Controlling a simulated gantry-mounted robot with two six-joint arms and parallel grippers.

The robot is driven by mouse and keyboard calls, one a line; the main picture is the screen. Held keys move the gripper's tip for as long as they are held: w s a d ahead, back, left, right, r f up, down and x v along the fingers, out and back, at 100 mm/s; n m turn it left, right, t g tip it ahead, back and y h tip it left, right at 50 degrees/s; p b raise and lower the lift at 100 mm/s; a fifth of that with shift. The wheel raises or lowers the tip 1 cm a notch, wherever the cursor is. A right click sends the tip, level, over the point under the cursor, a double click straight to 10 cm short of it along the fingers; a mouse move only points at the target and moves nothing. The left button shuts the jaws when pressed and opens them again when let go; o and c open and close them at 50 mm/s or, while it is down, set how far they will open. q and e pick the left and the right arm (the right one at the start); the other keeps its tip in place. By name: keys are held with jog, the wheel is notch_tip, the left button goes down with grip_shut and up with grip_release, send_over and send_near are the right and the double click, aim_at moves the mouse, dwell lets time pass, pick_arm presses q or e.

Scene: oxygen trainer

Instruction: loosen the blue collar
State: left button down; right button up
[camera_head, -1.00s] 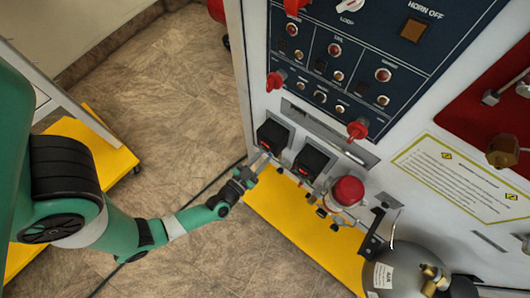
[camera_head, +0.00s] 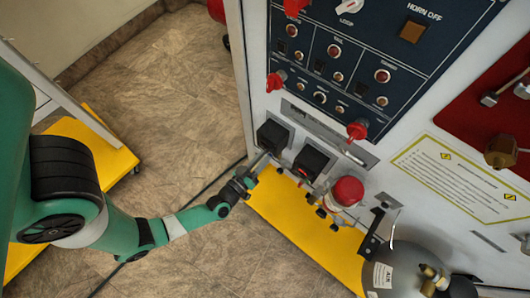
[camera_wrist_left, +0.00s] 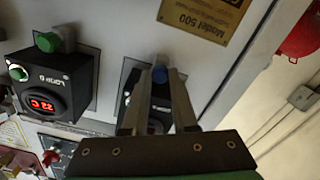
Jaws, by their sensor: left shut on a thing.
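The blue collar (camera_wrist_left: 159,73) is a small round blue piece on the front of a black box (camera_wrist_left: 132,88) in the left wrist view. My left gripper (camera_wrist_left: 164,72) is shut on it, with one metal finger on each side. In the head view my left gripper (camera_head: 264,157) reaches the lower side of the leftmost black box (camera_head: 272,135) on the panel. The collar itself cannot be made out there. My right gripper is in neither view.
A second black box (camera_wrist_left: 53,85) with a green knob and a red digital display sits beside it. A red-capped part (camera_head: 347,191) and a grey cylinder (camera_head: 400,270) stand to the right. A yellow base (camera_head: 290,215) lies below; open floor is at left.

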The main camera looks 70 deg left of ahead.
pick_arm(q)
jog(key=shift+n, duration=0.3)
jog(key=c, duration=0.7)
grip_release()
